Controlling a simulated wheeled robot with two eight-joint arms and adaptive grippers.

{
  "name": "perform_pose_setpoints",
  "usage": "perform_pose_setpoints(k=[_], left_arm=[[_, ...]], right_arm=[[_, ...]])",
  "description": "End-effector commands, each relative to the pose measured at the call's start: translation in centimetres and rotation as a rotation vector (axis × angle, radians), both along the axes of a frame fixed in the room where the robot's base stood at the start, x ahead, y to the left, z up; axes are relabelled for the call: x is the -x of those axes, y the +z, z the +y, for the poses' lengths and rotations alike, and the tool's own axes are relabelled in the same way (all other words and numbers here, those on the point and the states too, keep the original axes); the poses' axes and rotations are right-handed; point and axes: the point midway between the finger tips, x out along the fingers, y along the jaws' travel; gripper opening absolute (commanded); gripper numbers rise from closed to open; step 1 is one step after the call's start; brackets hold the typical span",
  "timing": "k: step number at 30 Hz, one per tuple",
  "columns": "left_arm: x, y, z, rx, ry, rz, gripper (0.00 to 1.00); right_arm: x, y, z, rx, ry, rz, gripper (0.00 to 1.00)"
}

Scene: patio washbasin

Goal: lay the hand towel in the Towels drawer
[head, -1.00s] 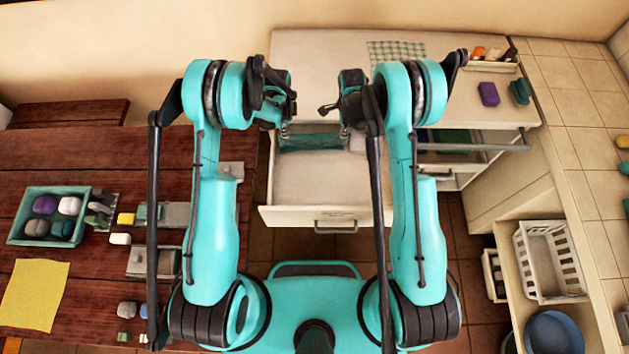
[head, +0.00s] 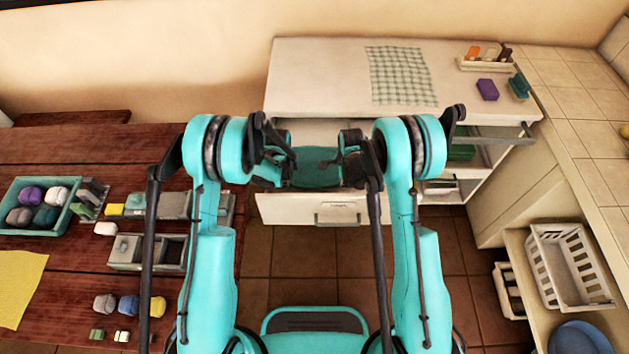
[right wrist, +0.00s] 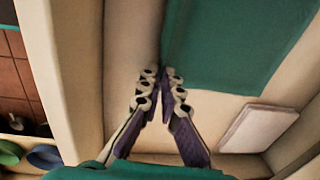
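The hand towel (head: 316,168) is a teal cloth stretched between my two grippers, over or in the open drawer (head: 295,208). The drawer has a small label on its white front. In the right wrist view the towel (right wrist: 235,45) looks flat, with a corner at my right fingertips. My right gripper (right wrist: 160,75) has its fingers close together on that corner. My left gripper (head: 290,157) is at the towel's left end and appears shut on it; its fingertips are partly hidden. I cannot tell whether the towel touches the drawer floor.
A pale folded cloth (right wrist: 258,128) lies in the drawer beside the towel. A checked cloth (head: 400,76), a purple block (head: 487,90) and a small tray (head: 486,65) are on the cabinet top. Another open drawer holding something green (head: 462,150) is at right. A wooden table (head: 60,150) stands left.

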Motion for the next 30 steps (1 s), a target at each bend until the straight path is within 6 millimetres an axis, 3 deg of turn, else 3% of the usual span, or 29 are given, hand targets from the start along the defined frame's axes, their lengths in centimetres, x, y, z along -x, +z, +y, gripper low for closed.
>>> perform_pose_setpoints(k=[9, 13, 25, 30], left_arm=[[0.0, -0.3, 0.0, 0.000, 0.000, -0.003, 0.00], [0.0, -0.3, 0.0, 0.000, 0.000, -0.003, 0.38], [0.1, -0.1, 0.0, 0.000, 0.000, -0.003, 0.38], [0.9, 1.9, 0.0, 0.000, 0.000, -0.003, 0.38]], right_arm=[[0.0, -0.3, 0.0, 0.000, 0.000, -0.003, 0.00], [0.0, -0.3, 0.0, 0.000, 0.000, -0.003, 0.38], [0.1, -0.1, 0.0, 0.000, 0.000, -0.003, 0.38], [0.9, 1.9, 0.0, 0.000, 0.000, -0.003, 0.38]])
